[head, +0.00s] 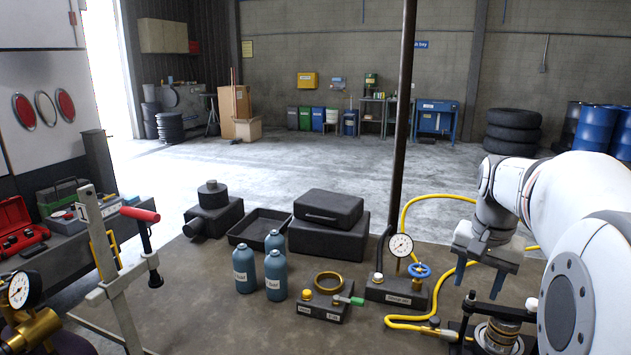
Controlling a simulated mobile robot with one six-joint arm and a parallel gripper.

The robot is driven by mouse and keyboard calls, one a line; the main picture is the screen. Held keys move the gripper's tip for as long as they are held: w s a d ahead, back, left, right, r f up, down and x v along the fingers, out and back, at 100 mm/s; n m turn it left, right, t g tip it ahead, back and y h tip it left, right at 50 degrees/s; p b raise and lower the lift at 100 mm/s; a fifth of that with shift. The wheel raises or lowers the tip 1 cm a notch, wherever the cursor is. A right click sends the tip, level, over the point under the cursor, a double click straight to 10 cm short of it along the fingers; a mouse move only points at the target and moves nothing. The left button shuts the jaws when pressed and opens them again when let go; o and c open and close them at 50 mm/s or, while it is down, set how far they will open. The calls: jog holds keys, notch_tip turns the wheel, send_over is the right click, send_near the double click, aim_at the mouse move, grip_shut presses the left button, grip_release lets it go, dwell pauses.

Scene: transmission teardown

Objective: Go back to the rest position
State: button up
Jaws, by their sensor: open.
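My gripper (482,275) is at the right of the head view, at the end of my white arm, pointing down. Its two fingers are apart and nothing shows between them. It hangs above the right end of the bench (205,290). Just below it is a dark clamp-like fixture (497,335) holding a cylindrical metal part, partly hidden by my arm. I cannot tell the exact gap between the fingers and the fixture.
A gauge block (400,290) with a blue valve and yellow hose (405,205) stands left of my gripper. Blue bottles (245,270), a brass-ring block (325,300), black cases (328,225) and an open tray (258,227) are further left. A thin post (401,120) rises behind.

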jog(key=s+a+f+n+t, duration=0.1)
jog(key=s+a+f+n, duration=0.3)
jog(key=s+a, duration=0.3)
jog(key=s+a+f+n+t, duration=0.1)
jog(key=s+a+f+n, duration=0.2)
jog(key=s+a, duration=0.5)
jog(key=shift+s+a+f+n+y, duration=0.15)
jog(key=shift+a+f+n+y, duration=0.25)
jog(key=shift+a, duration=0.55)
